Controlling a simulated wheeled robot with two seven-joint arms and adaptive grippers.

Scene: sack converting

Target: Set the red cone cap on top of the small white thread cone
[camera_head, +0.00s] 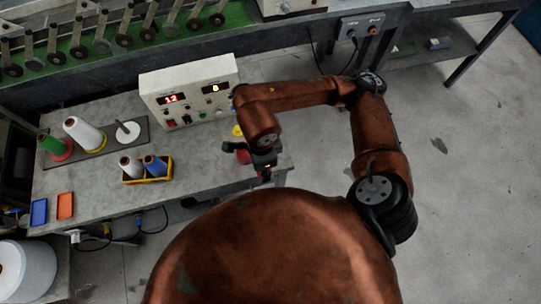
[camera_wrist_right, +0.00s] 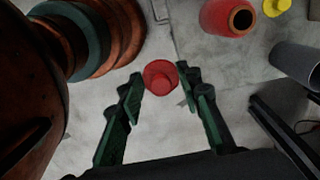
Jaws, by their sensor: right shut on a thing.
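The red cone cap (camera_wrist_right: 160,76) is between the green fingertips of my right gripper (camera_wrist_right: 166,88) in the right wrist view. In the head view my right gripper (camera_head: 264,168) is at the table's right end; the cap cannot be made out there. The small white thread cone (camera_head: 130,167) lies tilted in a yellow bin (camera_head: 148,181), beside a blue cone (camera_head: 155,165), well left of the gripper. My left gripper is not in view.
A red cone with a dark hole (camera_wrist_right: 228,16) and a yellow piece (camera_wrist_right: 276,6) are near the gripper. A control box (camera_head: 190,92) stands behind. A dark board (camera_head: 99,146) holds a green cone (camera_head: 52,145), a large white cone (camera_head: 83,133) and a white-based peg (camera_head: 127,132).

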